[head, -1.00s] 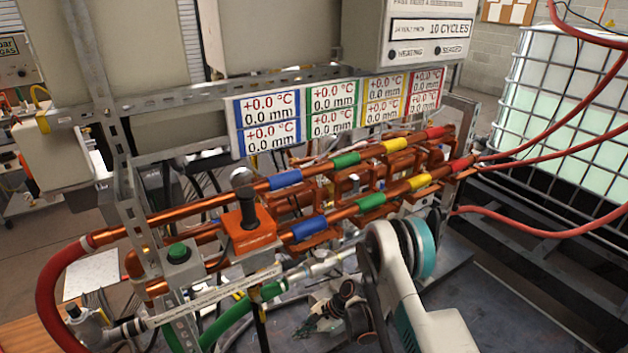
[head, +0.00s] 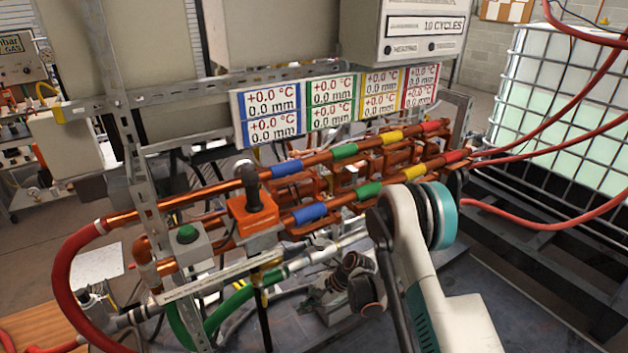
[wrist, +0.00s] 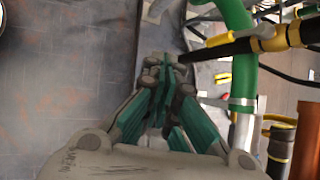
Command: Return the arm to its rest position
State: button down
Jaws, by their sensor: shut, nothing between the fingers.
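My arm (head: 418,258), white with teal and black joint caps, rises from the lower right in the head view, in front of the copper pipe rig. My gripper (wrist: 168,66) shows in the wrist view with its teal and grey fingers drawn together and nothing between them. It is above a dark grey floor or plate, left of a green hose (wrist: 241,90) and a black rod. The wrist view does not clearly show whether the fingertips touch the pale part behind them. In the head view I cannot make out the gripper for certain.
The rig has copper pipes with coloured bands, an orange valve block (head: 252,222) and a green button box (head: 187,237). A red hose (head: 62,275) curves at the left. A caged white tank (head: 565,110) stands at the right. Bare grey surface (wrist: 65,85) lies left of my gripper.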

jog(key=w+d+r+n+t+h, duration=0.1)
jog(key=d+r, duration=0.1)
jog(key=r, duration=0.7)
jog(key=w+d+r+n+t+h, duration=0.1)
jog(key=d+r, duration=0.2)
jog(key=r, duration=0.6)
jog(key=s+d+r+n+t+h, duration=0.1)
jog(key=s+d+r+n, duration=0.15)
jog(key=r, duration=0.55)
jog(key=s+d+r+n+t+h, duration=0.1)
jog(key=s+d+r, duration=0.25)
jog(key=r, duration=0.35)
jog(key=s+d+r+n+t+h, duration=0.1)
jog(key=s+d+r+n, duration=0.1)
jog(key=s, duration=0.6)
jog(key=s+d+r+n+t+h, duration=0.1)
jog(key=s+d+r+n, duration=0.1)
jog(key=s+d+r, duration=0.3)
jog(key=s+d+r+n+t+h, duration=0.1)
jog(key=s+d+r+n, duration=0.1)
jog(key=s, duration=0.8)
jog(key=shift+s+d+r+h, duration=0.3)
jog(key=shift+d+r, duration=0.35)
jog(key=shift+d, duration=0.5)
